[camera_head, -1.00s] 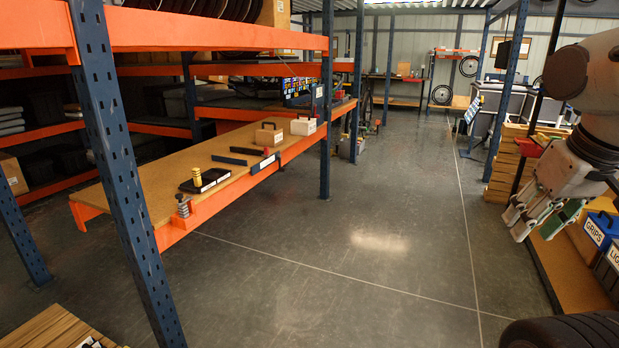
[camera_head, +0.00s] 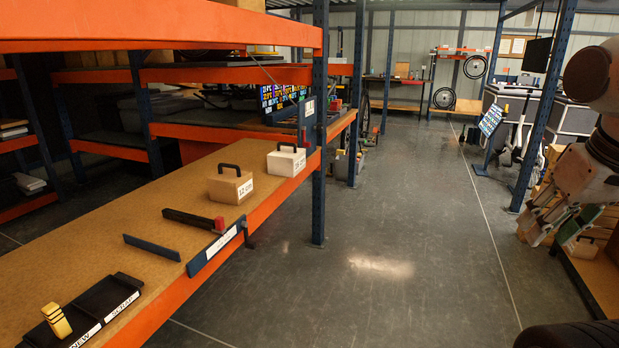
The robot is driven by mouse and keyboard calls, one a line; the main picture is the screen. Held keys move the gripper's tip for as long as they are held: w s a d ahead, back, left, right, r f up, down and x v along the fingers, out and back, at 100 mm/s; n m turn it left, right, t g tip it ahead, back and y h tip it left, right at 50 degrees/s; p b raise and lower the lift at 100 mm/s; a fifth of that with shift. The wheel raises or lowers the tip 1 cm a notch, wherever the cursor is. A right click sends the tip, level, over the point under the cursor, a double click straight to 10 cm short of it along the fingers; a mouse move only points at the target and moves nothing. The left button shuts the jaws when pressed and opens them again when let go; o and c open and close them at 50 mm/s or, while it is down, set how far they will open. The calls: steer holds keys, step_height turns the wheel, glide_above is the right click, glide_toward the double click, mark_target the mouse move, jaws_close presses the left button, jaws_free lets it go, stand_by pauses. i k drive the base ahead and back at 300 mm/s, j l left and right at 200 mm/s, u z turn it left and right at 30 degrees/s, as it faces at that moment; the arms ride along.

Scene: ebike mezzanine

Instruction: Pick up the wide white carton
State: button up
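A white carton (camera_head: 285,161) with a black handle and a white label stands on the wooden shelf board (camera_head: 95,215) at its far end. A tan carton (camera_head: 230,187) with a black handle and a label reading "12 cm" stands just nearer, to its left. The white one looks about as wide as the tan one from here. My gripper (camera_head: 556,226) hangs at the right edge, far from both cartons. Its fingers, one with a green pad, look apart with nothing between them.
A blue upright (camera_head: 320,120) stands right of the white carton. Dark dividers (camera_head: 150,247) and a black two-part tray (camera_head: 104,304) with a yellow item (camera_head: 56,320) lie nearer on the board. An orange beam (camera_head: 150,25) runs above. The grey floor (camera_head: 400,260) is clear.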

mark_target(284, 161)
steer(key=i+z, duration=0.2)
steer(key=i, duration=1.25)
steer(key=i+j+u, duration=0.3)
steer(key=i, duration=0.35)
steer(key=i+u, duration=0.35)
steer(key=i, duration=0.3)
